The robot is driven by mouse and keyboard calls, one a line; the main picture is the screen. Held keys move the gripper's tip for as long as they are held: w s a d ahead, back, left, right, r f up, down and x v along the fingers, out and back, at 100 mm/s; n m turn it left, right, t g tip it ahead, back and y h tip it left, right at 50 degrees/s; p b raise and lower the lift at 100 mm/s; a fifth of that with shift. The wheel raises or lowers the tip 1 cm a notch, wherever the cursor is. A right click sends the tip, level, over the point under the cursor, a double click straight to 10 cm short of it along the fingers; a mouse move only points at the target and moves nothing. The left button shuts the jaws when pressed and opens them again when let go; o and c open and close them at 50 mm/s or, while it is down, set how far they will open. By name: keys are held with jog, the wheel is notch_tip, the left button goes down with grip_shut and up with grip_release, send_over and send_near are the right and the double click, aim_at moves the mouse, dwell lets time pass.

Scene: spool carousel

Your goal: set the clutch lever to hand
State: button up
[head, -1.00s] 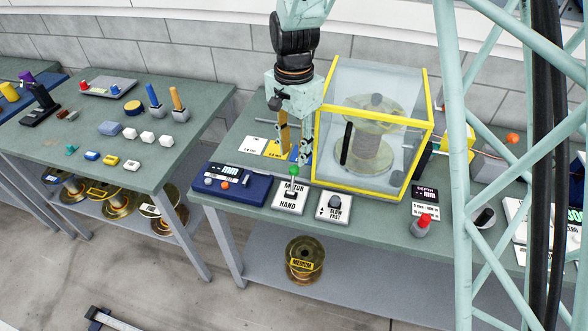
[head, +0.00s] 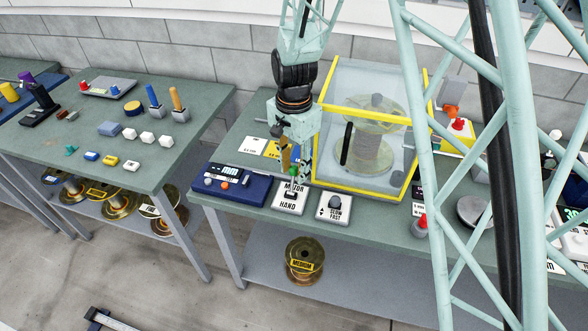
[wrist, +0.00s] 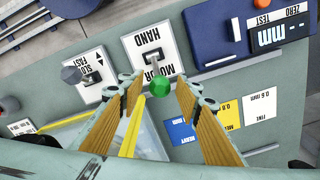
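The clutch lever has a green ball knob (head: 293,173) and rises from a white plate (head: 289,205) marked MOTOR and HAND on the bench. In the wrist view the knob (wrist: 160,87) lies over the MOTOR lettering, so the lever leans to the MOTOR side of its slot. The plate (wrist: 140,42) also shows there, upside down. My gripper (head: 295,175) is low over the lever. In the wrist view its two fingers (wrist: 158,84) are apart, one on each side of the knob, with gaps between. Whether the tips reach knob height is hard to tell.
A white SLOW/FAST switch plate (head: 334,210) stands just right of the lever plate. A blue meter box (head: 230,186) stands to its left. A yellow-framed clear guard (head: 360,193) around a spool rises close behind. Thickness cards (head: 252,147) lie behind the box.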

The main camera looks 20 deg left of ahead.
jog(key=shift+c, duration=0.3)
grip_shut()
